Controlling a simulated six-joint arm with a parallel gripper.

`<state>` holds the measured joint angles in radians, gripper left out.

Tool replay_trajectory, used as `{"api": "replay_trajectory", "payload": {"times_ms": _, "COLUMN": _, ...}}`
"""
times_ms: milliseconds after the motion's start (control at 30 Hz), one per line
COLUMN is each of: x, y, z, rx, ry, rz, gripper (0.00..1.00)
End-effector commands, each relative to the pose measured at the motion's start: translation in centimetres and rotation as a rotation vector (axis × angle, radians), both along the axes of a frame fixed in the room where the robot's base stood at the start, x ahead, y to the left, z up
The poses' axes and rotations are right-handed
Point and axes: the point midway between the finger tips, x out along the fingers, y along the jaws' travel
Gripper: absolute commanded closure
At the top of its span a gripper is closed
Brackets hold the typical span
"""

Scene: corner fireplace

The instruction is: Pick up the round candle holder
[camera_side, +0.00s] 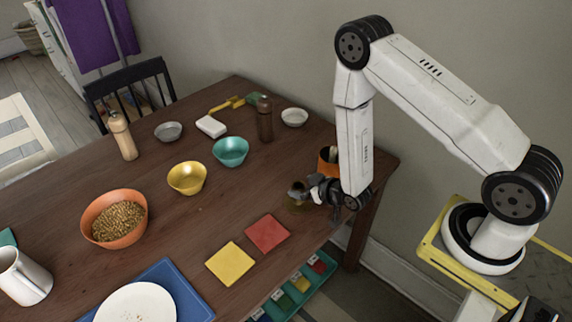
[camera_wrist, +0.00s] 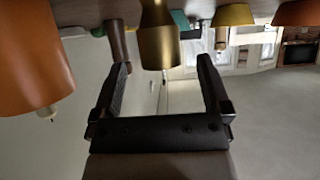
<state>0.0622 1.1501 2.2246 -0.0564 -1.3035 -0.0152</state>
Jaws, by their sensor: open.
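A round brass piece, which looks like the candle holder (camera_wrist: 160,45), hangs from the top of the wrist view, as that picture is upside down. It lines up with the gap between my fingertips, and neither finger visibly touches it. In the side view the candle holder (camera_side: 296,203) stands near the table's right edge, just left of my gripper (camera_side: 312,190), and is partly blurred and hard to make out. My gripper (camera_wrist: 163,63) is open and empty, low over the table.
An orange cup (camera_side: 327,162) stands close behind my gripper; it fills the left of the wrist view (camera_wrist: 35,55). A dark brown mill (camera_side: 265,120), teal bowl (camera_side: 230,151) and yellow bowl (camera_side: 187,177) stand farther left. Red (camera_side: 267,233) and yellow (camera_side: 230,263) squares lie flat in front.

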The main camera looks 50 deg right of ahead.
Motion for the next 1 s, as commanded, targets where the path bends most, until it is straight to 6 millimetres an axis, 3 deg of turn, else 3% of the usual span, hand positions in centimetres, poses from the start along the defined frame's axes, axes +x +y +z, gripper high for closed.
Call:
{"api": "replay_trajectory", "payload": {"times_ms": 400, "x": 3.4, "y": 0.1, "z": -1.8, "rx": 0.0, "ry": 0.0, "rz": 0.0, "gripper": 0.03}}
{"api": "replay_trajectory", "payload": {"times_ms": 1000, "x": 3.7, "y": 0.1, "z": -2.0, "rx": 0.0, "ry": 0.0, "rz": 0.0, "gripper": 0.03}}
